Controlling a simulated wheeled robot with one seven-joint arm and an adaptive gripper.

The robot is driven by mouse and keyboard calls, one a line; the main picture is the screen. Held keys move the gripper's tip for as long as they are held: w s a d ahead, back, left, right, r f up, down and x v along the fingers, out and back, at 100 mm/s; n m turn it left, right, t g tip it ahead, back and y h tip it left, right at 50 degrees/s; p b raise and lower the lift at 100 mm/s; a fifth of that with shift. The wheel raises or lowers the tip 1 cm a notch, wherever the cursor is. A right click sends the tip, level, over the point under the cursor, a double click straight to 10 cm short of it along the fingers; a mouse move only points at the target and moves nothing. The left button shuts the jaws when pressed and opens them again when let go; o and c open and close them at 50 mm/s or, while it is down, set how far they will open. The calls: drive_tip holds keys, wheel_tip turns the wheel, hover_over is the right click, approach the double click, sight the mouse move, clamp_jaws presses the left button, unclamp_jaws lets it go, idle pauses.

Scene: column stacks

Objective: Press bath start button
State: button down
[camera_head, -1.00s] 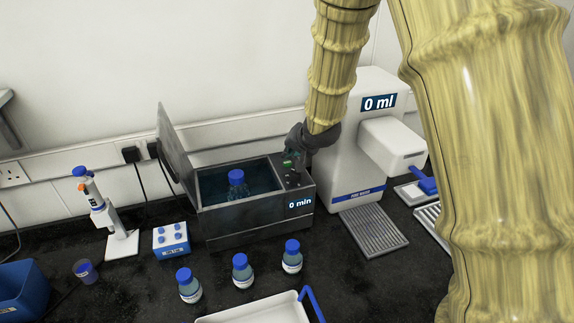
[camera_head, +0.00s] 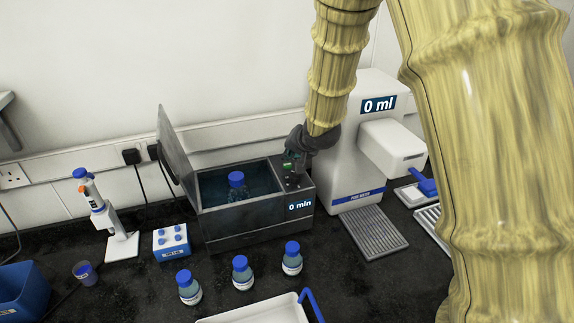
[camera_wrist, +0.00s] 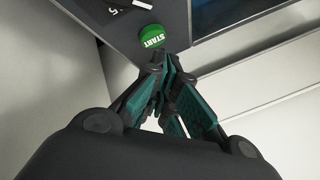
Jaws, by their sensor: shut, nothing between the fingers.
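The water bath (camera_head: 225,225) stands on the bench with its lid raised and a blue-capped bottle (camera_head: 236,186) inside. The green start button (camera_wrist: 152,36) is on the bath's top panel, marked START in the wrist view. My gripper (camera_wrist: 166,60) is shut and empty. In the wrist view its tips lie just below the button, close to its edge; I cannot tell whether they touch it. In the head view my gripper (camera_head: 291,163) is over the panel at the bath's right end.
A pure water dispenser (camera_head: 357,180) showing "0 ml" stands right of the bath. Several blue-capped bottles (camera_head: 242,273) and a white tray (camera_head: 262,311) are in front. A pipette stand (camera_head: 122,246) and a small blue rack (camera_head: 172,242) stand left.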

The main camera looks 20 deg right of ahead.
sight(290, 163)
drive_tip(key=shift+f, duration=0.15)
drive_tip(key=shift+f, duration=0.25)
drive_tip(key=shift+f+b, duration=0.35)
drive_tip(key=shift+f, duration=0.05)
idle(1.3)
drive_tip(key=shift+r, duration=0.1)
drive_tip(key=shift+r+p, duration=0.7)
drive_tip(key=shift+r, duration=0.05)
drive_tip(key=shift+r+p, duration=1.9)
drive_tip(key=shift+r, duration=0.6)
